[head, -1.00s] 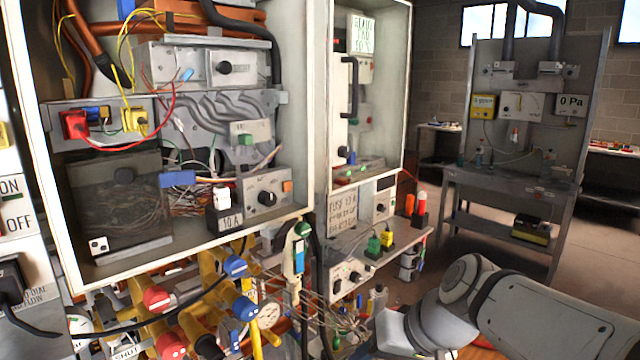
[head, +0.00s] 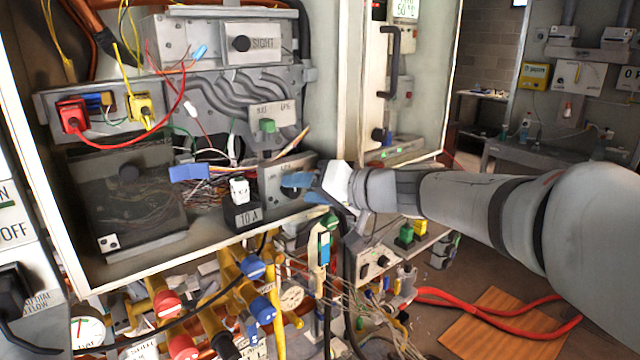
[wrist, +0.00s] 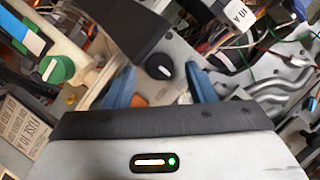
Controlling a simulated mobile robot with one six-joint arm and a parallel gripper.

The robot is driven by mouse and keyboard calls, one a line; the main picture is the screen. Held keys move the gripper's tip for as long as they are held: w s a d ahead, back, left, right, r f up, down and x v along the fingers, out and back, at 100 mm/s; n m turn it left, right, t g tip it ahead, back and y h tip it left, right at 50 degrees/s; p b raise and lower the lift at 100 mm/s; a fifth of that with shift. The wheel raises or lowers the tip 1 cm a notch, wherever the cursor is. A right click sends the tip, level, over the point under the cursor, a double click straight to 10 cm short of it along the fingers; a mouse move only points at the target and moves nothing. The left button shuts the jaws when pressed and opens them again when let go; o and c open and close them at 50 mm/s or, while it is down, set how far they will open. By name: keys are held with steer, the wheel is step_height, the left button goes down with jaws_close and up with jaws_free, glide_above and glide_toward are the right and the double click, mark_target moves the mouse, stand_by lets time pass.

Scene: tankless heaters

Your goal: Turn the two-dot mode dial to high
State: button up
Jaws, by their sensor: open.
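A black round dial (wrist: 160,66) on a light grey panel shows between my fingers in the wrist view. In the head view its panel (head: 273,180) is at the lower right of the open cabinet, and my fingers largely cover the dial. I cannot read dots or its setting, so I cannot confirm it is the two-dot mode dial. My gripper (head: 293,189) has blue fingers spread apart, one on each side of the dial in the wrist view (wrist: 159,72). The fingers look close to the panel; I cannot tell whether they touch the dial.
A black 10 A holder (head: 242,214) with a white plug stands just left of the fingers. A green knob (wrist: 57,69) lies left in the wrist view. Thin wires, yellow pipes (head: 226,265) and the cabinet's right wall (head: 340,80) crowd the area.

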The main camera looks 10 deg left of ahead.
steer(key=shift+x, duration=0.8)
steer(key=shift+c, duration=0.5)
steer(key=shift+f, duration=0.1)
steer(key=c, duration=0.9)
